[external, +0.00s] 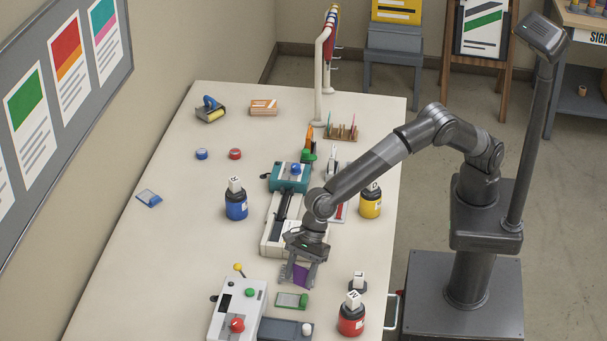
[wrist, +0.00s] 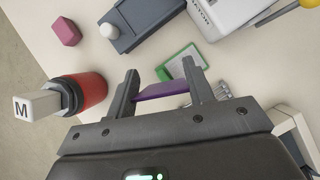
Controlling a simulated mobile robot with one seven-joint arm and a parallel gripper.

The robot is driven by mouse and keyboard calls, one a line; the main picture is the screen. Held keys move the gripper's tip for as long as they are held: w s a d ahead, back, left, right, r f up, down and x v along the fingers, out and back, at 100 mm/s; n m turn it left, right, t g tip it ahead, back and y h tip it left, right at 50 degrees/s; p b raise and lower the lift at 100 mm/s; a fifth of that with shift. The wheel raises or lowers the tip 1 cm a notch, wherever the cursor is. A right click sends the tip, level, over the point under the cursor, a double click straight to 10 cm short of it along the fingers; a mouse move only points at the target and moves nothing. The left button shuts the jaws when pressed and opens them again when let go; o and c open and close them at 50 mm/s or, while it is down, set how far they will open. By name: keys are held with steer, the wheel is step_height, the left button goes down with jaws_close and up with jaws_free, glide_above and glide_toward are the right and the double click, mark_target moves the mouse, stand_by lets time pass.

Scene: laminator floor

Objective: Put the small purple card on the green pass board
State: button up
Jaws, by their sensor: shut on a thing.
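The small purple card (external: 301,275) is between the fingers of my gripper (external: 297,280), above the front part of the table. In the wrist view the purple card (wrist: 161,90) spans the gap between the two fingertips of my gripper (wrist: 160,88), which is shut on it. A small green board with a pale face (external: 291,300) lies on the table just below and in front of the gripper. It also shows beyond the card in the wrist view (wrist: 183,62), partly hidden by the right finger. The card looks apart from the board.
A red bottle with a white M block (external: 351,318) stands to the right of the board. A grey device (external: 285,330) and a white control box (external: 232,308) are near the front. The laminator (external: 284,222) lies behind the gripper. The table's left side is mostly clear.

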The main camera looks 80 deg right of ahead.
mark_target(303, 276)
steer(key=shift+a+f, duration=0.15)
steer(key=shift+f, duration=1.95)
steer(key=shift+f, duration=0.15)
steer(key=o, duration=0.9)
steer(key=shift+o, duration=0.2)
steer(key=shift+s+r, duration=0.1)
steer(key=shift+r, duration=0.45)
steer(key=v, duration=1.1)
steer(key=shift+d, duration=0.25)
